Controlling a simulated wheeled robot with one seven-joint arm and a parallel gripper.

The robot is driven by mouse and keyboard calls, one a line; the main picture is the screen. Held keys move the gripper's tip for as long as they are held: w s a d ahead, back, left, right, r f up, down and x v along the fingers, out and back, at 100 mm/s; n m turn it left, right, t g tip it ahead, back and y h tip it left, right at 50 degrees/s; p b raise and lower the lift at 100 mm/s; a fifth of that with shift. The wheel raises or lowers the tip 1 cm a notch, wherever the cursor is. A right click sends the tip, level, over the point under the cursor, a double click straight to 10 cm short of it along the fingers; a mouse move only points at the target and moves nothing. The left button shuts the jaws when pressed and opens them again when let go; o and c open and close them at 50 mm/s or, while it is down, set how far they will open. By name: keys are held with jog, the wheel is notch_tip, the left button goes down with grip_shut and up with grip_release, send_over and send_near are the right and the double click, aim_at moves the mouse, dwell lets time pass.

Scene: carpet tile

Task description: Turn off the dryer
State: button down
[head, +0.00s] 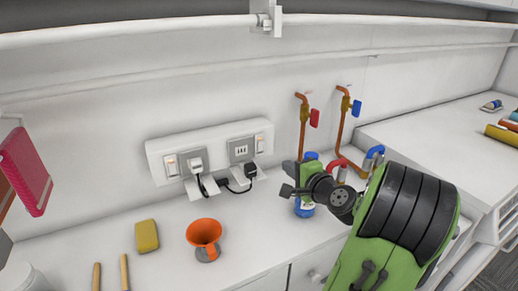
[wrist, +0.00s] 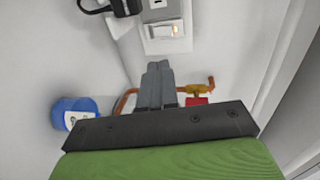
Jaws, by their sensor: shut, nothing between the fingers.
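No dryer can be made out in either view. A white power strip (head: 222,136) on the wall holds two outlets, each with a rocker switch.
Two copper pipes with red (head: 314,117) and blue (head: 356,108) valves rise behind my arm. A blue-capped bottle (head: 304,209) stands close beneath my gripper. An orange funnel (head: 204,233) and yellow sponge (head: 147,235) are on the counter, with free room between them and the wall.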

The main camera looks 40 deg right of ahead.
aim_at(260, 145)
jog(key=x, duration=0.8)
jog(key=r+p+x, duration=0.1)
jog(key=x, duration=0.4)
jog(key=shift+w+a, duration=0.1)
jog(key=shift+w, duration=0.55)
jog(key=shift+r, duration=0.15)
jog(key=p, duration=0.2)
jog(key=shift+w+d+r+g+p, duration=0.25)
jog(key=shift+r+g+p, duration=0.05)
jog(key=shift+p, duration=0.05)
jog(key=shift+f+b, duration=0.25)
jog(key=shift+b, duration=0.05)
jog(key=shift+s+f, duration=0.1)
